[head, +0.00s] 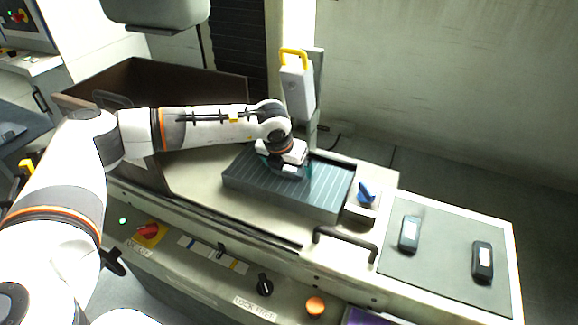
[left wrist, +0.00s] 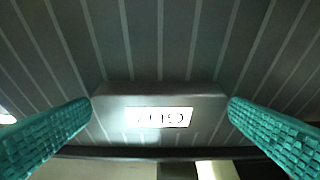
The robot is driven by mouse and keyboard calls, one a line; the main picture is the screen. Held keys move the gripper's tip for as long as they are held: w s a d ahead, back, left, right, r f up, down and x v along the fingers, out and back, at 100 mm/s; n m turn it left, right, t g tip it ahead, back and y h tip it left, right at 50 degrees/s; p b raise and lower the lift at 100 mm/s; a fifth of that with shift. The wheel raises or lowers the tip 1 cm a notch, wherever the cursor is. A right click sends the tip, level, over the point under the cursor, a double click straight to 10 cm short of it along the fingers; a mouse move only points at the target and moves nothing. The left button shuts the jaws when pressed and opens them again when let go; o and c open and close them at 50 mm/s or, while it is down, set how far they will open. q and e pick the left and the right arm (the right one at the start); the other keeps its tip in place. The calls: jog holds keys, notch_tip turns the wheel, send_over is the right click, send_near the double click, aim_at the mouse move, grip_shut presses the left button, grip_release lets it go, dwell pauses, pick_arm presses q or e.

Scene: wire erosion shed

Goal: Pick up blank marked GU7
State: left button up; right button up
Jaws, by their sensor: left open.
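A dark grey blank (left wrist: 160,98) lies on the ribbed grey plate (head: 330,190). In the left wrist view its white label is upside down and seems to read GU7. My left gripper (head: 286,172) is open above the plate in the head view, pointing down. In the left wrist view its teal ribbed fingers stand on either side of the blank, with a narrow gap at each end. In the head view the gripper largely hides this blank. My right gripper is in neither view.
A blue-topped block (head: 365,195) stands by the plate's right end. A grey upright head with a yellow handle (head: 297,88) rises behind.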

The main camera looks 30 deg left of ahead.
pick_arm(q)
jog(key=c, duration=1.3)
